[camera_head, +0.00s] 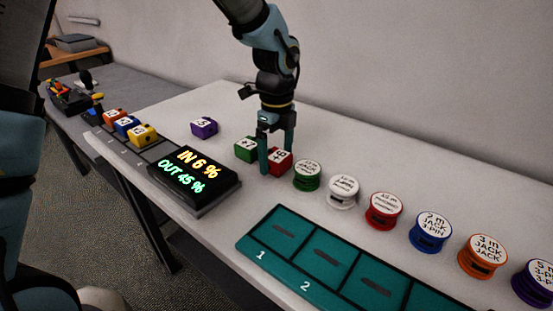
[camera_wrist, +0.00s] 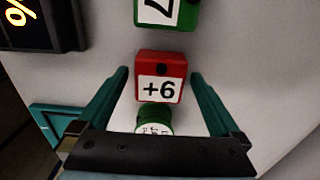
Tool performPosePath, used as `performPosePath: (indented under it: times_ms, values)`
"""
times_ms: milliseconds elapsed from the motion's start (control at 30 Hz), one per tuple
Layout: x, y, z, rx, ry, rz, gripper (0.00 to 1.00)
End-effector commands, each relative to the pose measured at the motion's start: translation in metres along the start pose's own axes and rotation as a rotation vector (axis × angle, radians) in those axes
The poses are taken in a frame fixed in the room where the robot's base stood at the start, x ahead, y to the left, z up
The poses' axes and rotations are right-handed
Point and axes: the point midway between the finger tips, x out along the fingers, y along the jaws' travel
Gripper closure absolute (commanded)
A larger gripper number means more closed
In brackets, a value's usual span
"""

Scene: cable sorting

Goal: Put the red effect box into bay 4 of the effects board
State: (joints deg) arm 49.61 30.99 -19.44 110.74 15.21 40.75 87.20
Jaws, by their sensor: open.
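The red effect box (camera_head: 281,164), marked +6, sits on the white table beside a green box. My gripper (camera_head: 277,148) is open and points down at the red box. In the wrist view the red box (camera_wrist: 160,68) lies between the two open fingertips (camera_wrist: 160,74), with a gap on each side. The effects board (camera_head: 160,151) is the dark strip at left, holding an orange, a blue and a yellow box. A bare part shows between the yellow box and the display. Its bay numbers are too small to read.
The green box (camera_head: 246,149) stands close to the red one; a purple box (camera_head: 204,127) is further left. A lit display (camera_head: 195,175) ends the board. Several labelled cable reels, the nearest green (camera_head: 307,176), line the right, behind a teal numbered tray (camera_head: 262,253).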

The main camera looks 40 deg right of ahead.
Motion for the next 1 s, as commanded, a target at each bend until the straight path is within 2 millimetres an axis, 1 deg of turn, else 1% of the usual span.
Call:
performPosePath:
  times_ms: [100,300,1000]
  values:
    - [0.0064,0.0003,-0.0001,0.0,0.0,0.0,0.0]
    - [0.007,0.0,0.0001,0.0,0.0,-0.001,0.0]
    - [0.0065,-0.0001,0.0001,-0.001,0.0,-0.001,0.79]
